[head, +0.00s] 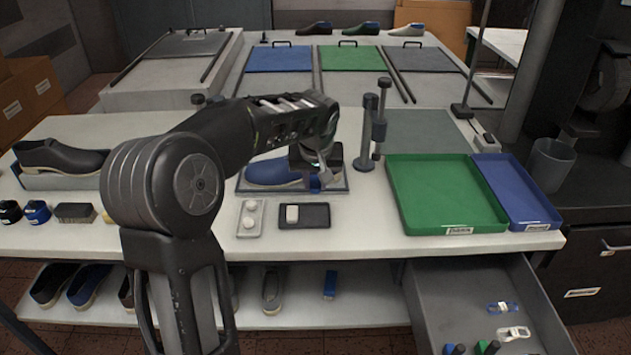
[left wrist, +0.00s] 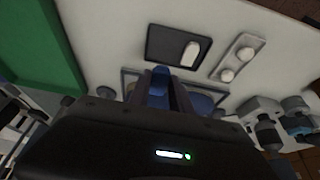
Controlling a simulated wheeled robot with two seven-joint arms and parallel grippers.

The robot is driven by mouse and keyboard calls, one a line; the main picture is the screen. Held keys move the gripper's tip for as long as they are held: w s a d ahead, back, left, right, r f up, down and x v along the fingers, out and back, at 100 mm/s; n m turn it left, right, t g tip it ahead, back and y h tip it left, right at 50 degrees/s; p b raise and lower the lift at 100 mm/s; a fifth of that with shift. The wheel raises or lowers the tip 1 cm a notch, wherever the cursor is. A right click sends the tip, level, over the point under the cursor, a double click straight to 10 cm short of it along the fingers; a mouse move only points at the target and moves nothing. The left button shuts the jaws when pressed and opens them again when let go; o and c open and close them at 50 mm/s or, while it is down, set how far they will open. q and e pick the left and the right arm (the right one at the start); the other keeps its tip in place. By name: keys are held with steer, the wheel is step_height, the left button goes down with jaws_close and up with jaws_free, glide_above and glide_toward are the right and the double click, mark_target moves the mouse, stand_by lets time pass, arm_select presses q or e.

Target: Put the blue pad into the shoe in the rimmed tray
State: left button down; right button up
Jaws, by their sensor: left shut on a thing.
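The blue shoe (head: 268,173) lies in the rimmed tray (head: 343,184) on the table, partly hidden behind my left arm and gripper. My left gripper (head: 315,176) is over the right part of this tray. It is shut on the blue pad (head: 315,184), which points downward below the fingers. In the left wrist view the blue pad (left wrist: 160,84) stands out from the gripper, in front of the blue shoe (left wrist: 203,103). Whether the pad touches the shoe or is inside it, I cannot tell. My right gripper is not in view.
A dark tray with a white block (head: 292,213) and a light plate with two round knobs (head: 250,217) lie in front. A dark post stand (head: 367,135) is close on the right, beyond it a green tray (head: 440,195) and a blue tray (head: 515,192). An open drawer (head: 460,290) is below.

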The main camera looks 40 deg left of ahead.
arm_select(q)
steer(key=d+f+m, duration=0.1)
steer(key=d, duration=0.3)
steer(key=d+f+m, duration=0.1)
steer(key=d+f, duration=0.1)
steer(key=d, duration=0.2)
steer(key=d+f+m+h, duration=0.1)
steer(key=d+f, duration=0.1)
steer(key=d, duration=0.1)
steer(key=shift+w+d+m+t, duration=0.1)
steer(key=shift+d+m+t, duration=0.2)
steer(key=shift+d, duration=0.1)
steer(key=s+d+f+m, duration=0.1)
steer(key=d+f, duration=0.1)
steer(key=d, duration=0.3)
steer(key=s+d+f+m+h, duration=0.1)
steer(key=s+d+f+m, duration=0.1)
steer(key=d, duration=0.3)
steer(key=shift+d+m+h, duration=0.3)
steer(key=shift+d, duration=0.05)
